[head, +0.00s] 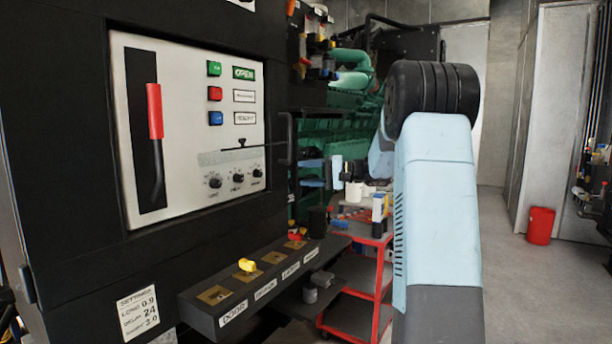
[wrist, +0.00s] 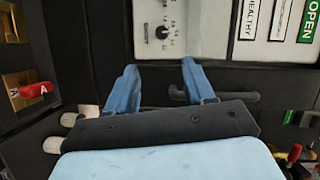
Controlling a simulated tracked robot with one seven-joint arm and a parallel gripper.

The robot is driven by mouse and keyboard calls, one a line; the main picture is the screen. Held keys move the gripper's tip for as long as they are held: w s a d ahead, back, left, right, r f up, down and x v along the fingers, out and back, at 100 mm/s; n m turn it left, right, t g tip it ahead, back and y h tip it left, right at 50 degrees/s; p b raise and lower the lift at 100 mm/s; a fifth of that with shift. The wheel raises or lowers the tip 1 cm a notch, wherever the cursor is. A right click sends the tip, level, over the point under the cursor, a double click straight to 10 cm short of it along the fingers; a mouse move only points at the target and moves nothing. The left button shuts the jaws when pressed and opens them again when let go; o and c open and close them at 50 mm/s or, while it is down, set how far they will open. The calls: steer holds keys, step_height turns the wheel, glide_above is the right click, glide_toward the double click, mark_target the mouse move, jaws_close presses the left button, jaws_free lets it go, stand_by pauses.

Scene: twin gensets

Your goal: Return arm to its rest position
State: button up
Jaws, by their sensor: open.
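My gripper (wrist: 160,68) is open in the wrist view, with two blue fingers spread apart and nothing between them. The fingers point toward the lower edge of a white control panel (wrist: 190,48) with a dial. In the head view my arm rises at the right of the cabinet and bends at a black joint. The panel (head: 185,95) also shows in the head view, with a red lever (head: 155,111), push buttons and several knobs.
A black ledge (head: 225,315) with a yellow key (head: 247,265) and labels juts out below the panel. A red cart (head: 378,240) stands behind my arm. A black handle (wrist: 215,97) lies close beside the right finger. Open floor and a red bin (head: 540,226) lie to the right.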

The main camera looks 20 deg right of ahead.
steer(key=s+a+f+n+g+h, duration=0.2)
steer(key=s+a+g+h, duration=0.35)
steer(key=s+a, duration=1.15)
steer(key=s+d+f+n+h, duration=0.1)
steer(key=s+f+h, duration=0.1)
steer(key=s, duration=0.6)
steer(key=s+d+f+t+h, duration=0.1)
steer(key=s+h, duration=0.3)
steer(key=s, duration=0.5)
steer(key=s+d+f+n+t+h, duration=0.1)
steer(key=s+d+f+h, duration=0.2)
steer(key=s, duration=0.5)
steer(key=shift+s+f+n, duration=0.2)
steer(key=shift+f+n, duration=0.1)
steer(key=shift+f, duration=0.05)
